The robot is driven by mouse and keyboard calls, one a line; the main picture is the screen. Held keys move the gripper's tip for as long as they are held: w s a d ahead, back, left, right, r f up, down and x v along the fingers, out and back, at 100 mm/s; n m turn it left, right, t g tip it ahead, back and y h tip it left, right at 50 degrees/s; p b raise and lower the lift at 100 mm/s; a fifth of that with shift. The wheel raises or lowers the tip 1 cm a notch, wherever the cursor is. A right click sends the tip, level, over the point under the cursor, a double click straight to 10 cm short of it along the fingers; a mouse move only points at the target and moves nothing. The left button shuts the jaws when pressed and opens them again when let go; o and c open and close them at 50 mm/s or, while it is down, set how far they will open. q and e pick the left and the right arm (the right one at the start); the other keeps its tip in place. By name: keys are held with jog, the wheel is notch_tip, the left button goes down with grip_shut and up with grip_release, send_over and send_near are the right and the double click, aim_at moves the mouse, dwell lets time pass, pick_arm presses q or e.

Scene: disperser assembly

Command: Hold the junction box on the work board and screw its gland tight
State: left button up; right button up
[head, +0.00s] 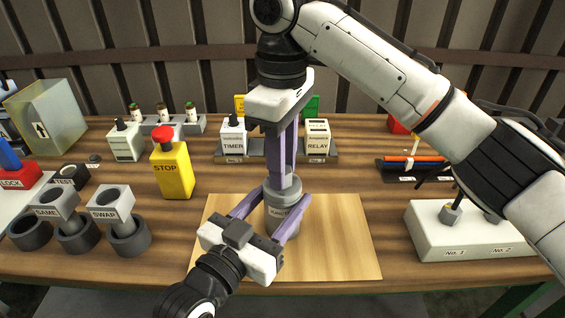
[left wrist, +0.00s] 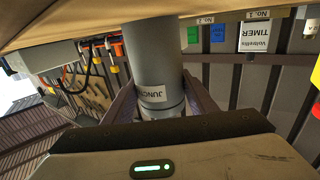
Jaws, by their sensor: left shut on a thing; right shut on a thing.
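The junction box (head: 275,221) is a grey cylinder with a white label, standing upright on the pale wooden work board (head: 340,240). My left gripper (head: 268,218) comes from the front and is shut on the box, one purple finger on each side. The box with its label also shows between the fingers in the left wrist view (left wrist: 152,70). My right gripper (head: 283,175) points straight down from above, shut at the top of the box. The gland is hidden between the right fingers, so I cannot tell how far it is screwed in.
A yellow STOP box with a red button (head: 172,170) stands left of the board. SAME and SWAP holders (head: 110,204) are at the left front. TIMER (head: 233,136) and RELAY (head: 317,138) modules stand behind. A white block (head: 460,232) stands at the right. The board's right part is clear.

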jog(key=m, duration=1.2)
jog(key=shift+w+m, duration=0.1)
jog(key=shift+m, duration=0.3)
dwell(0.3)
jog(key=o, duration=1)
jog(key=shift+o, duration=0.2)
notch_tip(320, 180, up, 12)
jog(key=shift+r, duration=0.1)
pick_arm(q)
jog(key=o, duration=1.5)
jog(key=shift+o, duration=0.2)
